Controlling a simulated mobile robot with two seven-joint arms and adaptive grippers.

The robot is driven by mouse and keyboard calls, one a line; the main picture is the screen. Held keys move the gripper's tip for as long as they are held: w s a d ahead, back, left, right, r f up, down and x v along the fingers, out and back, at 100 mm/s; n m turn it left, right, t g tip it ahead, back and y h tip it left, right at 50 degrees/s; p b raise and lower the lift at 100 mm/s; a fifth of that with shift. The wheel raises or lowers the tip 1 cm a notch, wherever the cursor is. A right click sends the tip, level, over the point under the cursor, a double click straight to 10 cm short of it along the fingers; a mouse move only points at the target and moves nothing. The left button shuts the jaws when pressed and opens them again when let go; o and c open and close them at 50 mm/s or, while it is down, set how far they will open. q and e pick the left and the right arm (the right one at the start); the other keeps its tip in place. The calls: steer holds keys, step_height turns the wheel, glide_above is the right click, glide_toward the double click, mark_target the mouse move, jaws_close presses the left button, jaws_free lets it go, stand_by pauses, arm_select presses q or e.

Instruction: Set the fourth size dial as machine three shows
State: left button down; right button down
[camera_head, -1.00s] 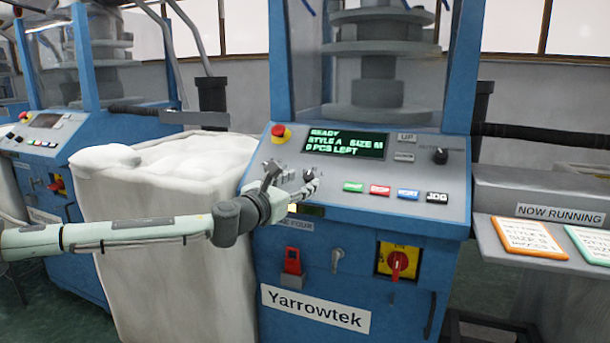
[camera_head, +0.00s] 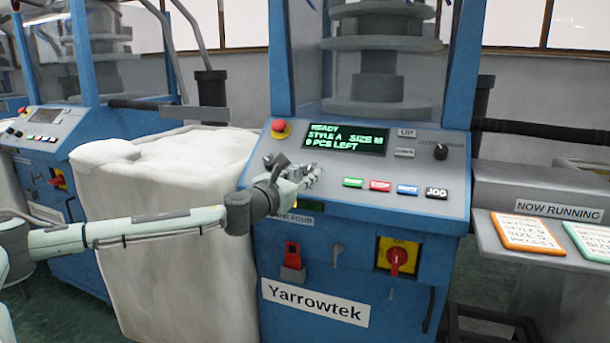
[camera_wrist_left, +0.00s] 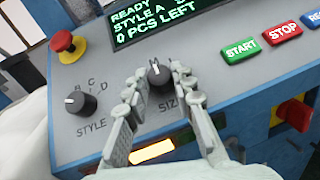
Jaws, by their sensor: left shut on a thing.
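The size dial (camera_wrist_left: 157,73) is a dark knob on the sloped panel, with its SIZE label partly hidden by a finger. My left gripper (camera_wrist_left: 159,86) has its two fingers on either side of the dial and is shut on it. In the head view my left gripper (camera_head: 306,174) covers the dial. The white mark on the dial points roughly up at the letter M. The green display (camera_head: 345,139) reads READY, STYLE A, SIZE M and a line of PCS LEFT. The machine's plate is partly hidden but ends in FOUR. My right gripper is out of view.
The style dial (camera_wrist_left: 80,101) and red emergency button (camera_wrist_left: 67,44) are left of the size dial. START (camera_wrist_left: 240,50) and STOP (camera_wrist_left: 283,32) are to its right. A NOW RUNNING shelf holds an orange-framed card (camera_head: 527,232) and a teal-framed card (camera_head: 593,243), too small to read surely.

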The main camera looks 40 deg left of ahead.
arm_select(q)
steer(key=shift+d+n+y, duration=0.1)
steer(key=shift+n+y, duration=0.2)
steer(key=shift+n, duration=0.2)
steer(key=n+y, duration=0.1)
steer(key=n+g+y, duration=0.1)
steer(key=n+y, duration=0.2)
steer(key=n, duration=0.1)
steer(key=shift+w+d+y, duration=0.1)
steer(key=shift+d+y, duration=0.2)
steer(key=shift+w+d+n+g+y, duration=0.1)
steer(key=shift+n+g+y, duration=0.85)
steer(key=shift+n, duration=0.6)
steer(key=shift+d+n+g+y, duration=0.1)
steer(key=shift+n+g+y, duration=0.85)
steer(key=shift+n, duration=0.6)
steer(key=shift+a, duration=0.1)
steer(key=c, duration=1.3)
jaws_free()
steer(key=shift+o, duration=0.2)
